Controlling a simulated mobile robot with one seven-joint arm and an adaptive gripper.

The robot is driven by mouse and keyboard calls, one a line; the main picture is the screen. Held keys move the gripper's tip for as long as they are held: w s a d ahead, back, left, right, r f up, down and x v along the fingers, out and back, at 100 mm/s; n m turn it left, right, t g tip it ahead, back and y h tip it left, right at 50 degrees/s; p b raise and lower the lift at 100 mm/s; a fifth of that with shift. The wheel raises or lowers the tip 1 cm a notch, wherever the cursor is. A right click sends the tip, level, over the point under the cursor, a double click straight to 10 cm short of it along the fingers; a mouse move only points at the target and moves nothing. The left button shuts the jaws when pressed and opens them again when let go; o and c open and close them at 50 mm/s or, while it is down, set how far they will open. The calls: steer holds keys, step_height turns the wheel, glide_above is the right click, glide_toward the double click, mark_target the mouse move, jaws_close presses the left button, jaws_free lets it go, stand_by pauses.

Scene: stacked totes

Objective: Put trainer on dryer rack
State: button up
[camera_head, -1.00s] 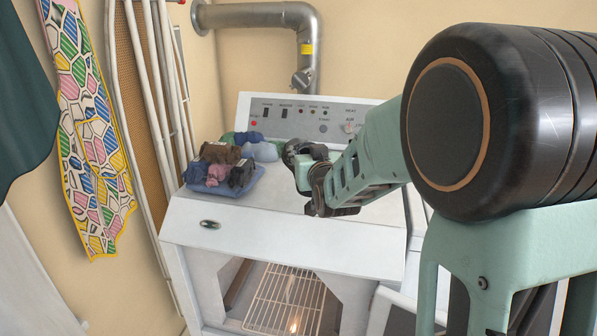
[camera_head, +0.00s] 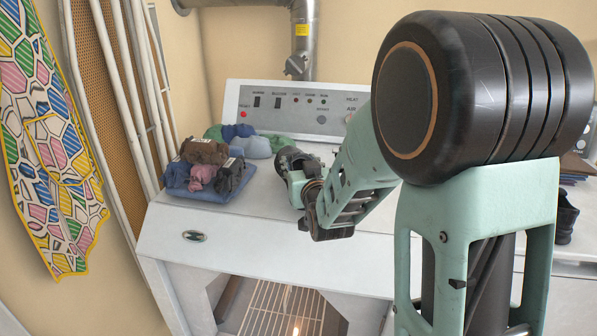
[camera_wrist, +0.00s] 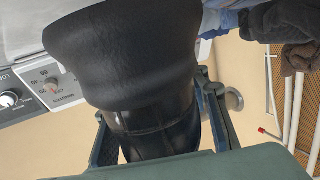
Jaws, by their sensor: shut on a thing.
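A dark, smooth-surfaced trainer (camera_wrist: 125,60) fills the middle of the wrist view, between my two gripper fingers. My gripper (camera_wrist: 158,112) is shut on it. In the head view my gripper (camera_head: 300,182) is above the dryer top, right of a pile of clothing; the trainer is small and hard to make out there. The dryer rack (camera_head: 268,309), a wire grid, lies inside the open front of the white dryer (camera_head: 265,245), below and left of my gripper. The picture's lower edge cuts the rack off.
Folded blue cloth (camera_head: 190,192) with bundled socks (camera_head: 205,152) sits on the dryer's left top. The control panel (camera_head: 290,107) rises behind. A black shoe (camera_head: 566,215) is at the right edge. An ironing board (camera_head: 98,110) leans at left. My arm blocks the right.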

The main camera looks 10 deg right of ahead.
mark_target(296, 166)
step_height(296, 166, down, 3)
steer(key=shift+w+f+b, duration=0.1)
steer(key=shift+b, duration=0.4)
steer(key=o, duration=1.3)
steer(key=shift+o, duration=0.2)
